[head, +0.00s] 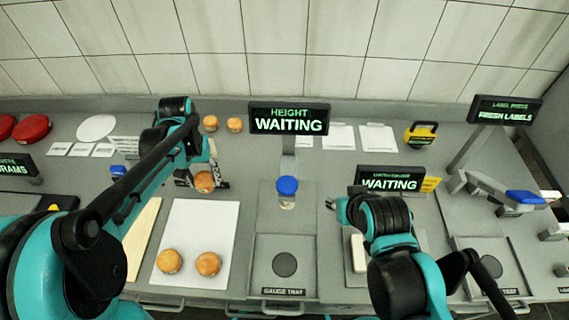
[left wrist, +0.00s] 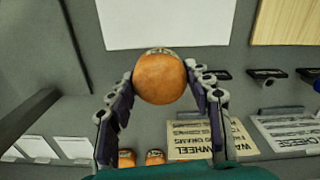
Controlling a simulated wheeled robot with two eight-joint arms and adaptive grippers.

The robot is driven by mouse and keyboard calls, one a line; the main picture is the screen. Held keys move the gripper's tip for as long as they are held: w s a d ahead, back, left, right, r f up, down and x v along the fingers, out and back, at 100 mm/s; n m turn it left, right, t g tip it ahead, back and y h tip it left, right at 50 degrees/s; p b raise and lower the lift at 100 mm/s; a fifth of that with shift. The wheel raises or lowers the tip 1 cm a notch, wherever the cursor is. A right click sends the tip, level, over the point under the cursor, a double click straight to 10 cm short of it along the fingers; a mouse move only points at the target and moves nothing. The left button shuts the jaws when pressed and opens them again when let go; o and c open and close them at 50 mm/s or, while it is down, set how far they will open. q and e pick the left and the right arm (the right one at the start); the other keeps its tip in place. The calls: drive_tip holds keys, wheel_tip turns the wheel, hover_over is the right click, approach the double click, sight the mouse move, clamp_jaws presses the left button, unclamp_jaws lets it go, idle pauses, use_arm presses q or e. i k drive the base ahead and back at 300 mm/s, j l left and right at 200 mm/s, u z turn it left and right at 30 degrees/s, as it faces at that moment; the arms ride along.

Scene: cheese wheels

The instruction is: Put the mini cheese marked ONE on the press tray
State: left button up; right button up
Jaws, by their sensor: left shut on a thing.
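My left gripper (head: 203,185) is shut on an orange mini cheese (head: 204,181), near the back edge of a white sheet (head: 201,228). The left wrist view shows this cheese (left wrist: 159,80) between the two fingers; no mark on it is readable. Two similar cheeses (head: 169,261) (head: 208,264) rest on the sheet, and two more (head: 210,123) (head: 234,125) stand at the back. The press tray (head: 463,257) is at the front right, with a dark disc in it. My right gripper (head: 332,204) is near the centre; its fingers are too small to judge.
A gauge tray (head: 262,284) lies at the front centre, below a blue-ended gauge plunger (head: 287,190). Two WAITING displays (head: 289,120) (head: 390,180) rise over the bench. A blue-handled press lever (head: 525,197) stands at the right. My right arm lies between the gauge tray and the press tray.

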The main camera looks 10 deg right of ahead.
sight(491, 266)
drive_tip(key=k+z, duration=0.15)
drive_tip(key=k, duration=0.45)
drive_tip(key=k+l+z, duration=0.1)
drive_tip(key=k, duration=0.5)
drive_tip(key=i+l+z, duration=0.1)
drive_tip(key=z, duration=0.35)
drive_tip(key=i+l+z, duration=0.15)
drive_tip(key=z, duration=0.25)
drive_tip(key=i+z, duration=0.15)
drive_tip(key=z, duration=0.3)
drive_tip(key=i+z, duration=0.15)
drive_tip(key=z, duration=0.3)
